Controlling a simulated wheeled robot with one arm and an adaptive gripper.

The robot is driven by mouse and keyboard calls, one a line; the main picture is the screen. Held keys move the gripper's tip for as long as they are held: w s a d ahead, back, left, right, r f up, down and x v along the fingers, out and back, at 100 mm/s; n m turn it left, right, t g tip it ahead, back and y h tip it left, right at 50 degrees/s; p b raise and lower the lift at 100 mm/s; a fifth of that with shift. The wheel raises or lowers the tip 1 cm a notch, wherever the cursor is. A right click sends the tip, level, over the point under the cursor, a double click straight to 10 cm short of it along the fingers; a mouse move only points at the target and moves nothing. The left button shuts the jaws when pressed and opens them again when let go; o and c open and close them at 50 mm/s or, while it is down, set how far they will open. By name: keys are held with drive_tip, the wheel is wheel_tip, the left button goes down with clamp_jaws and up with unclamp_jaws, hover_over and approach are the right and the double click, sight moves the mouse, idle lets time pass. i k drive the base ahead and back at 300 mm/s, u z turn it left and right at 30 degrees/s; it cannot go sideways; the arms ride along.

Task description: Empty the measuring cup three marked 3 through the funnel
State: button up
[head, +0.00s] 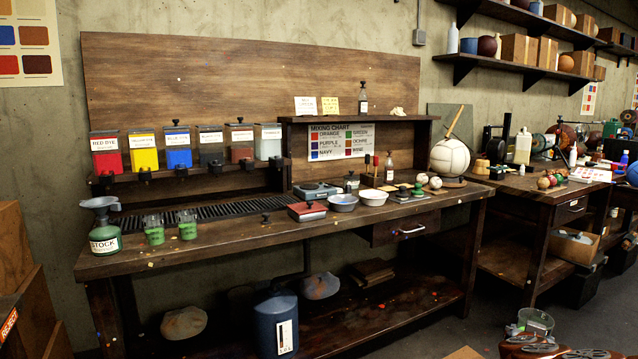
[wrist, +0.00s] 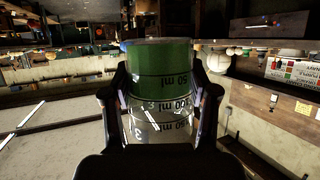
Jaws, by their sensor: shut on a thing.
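My gripper (wrist: 162,98) is shut around the clear measuring cup marked 3 (wrist: 160,128), a finger on each side. The cup holds green liquid (wrist: 160,65) and shows millilitre marks; the picture looks upside down there. In the head view a clear cup (head: 537,320) shows at the bottom right, by what looks like my gripper (head: 530,342). The grey funnel (head: 101,203) sits in the mouth of the green jar labelled STOCK (head: 105,240) at the bench's left end, far from my gripper. Two more measuring cups with green contents, a left one (head: 154,231) and a right one (head: 187,225), stand beside it.
Dye containers (head: 178,150) stand on a rack above the bench (head: 250,235). A second table (head: 525,185) stands at right. Open floor (head: 440,325) lies in front.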

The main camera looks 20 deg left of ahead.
sight(100, 206)
drive_tip(key=i, duration=2.25)
drive_tip(key=u, duration=3.6)
drive_tip(key=i, duration=1.1)
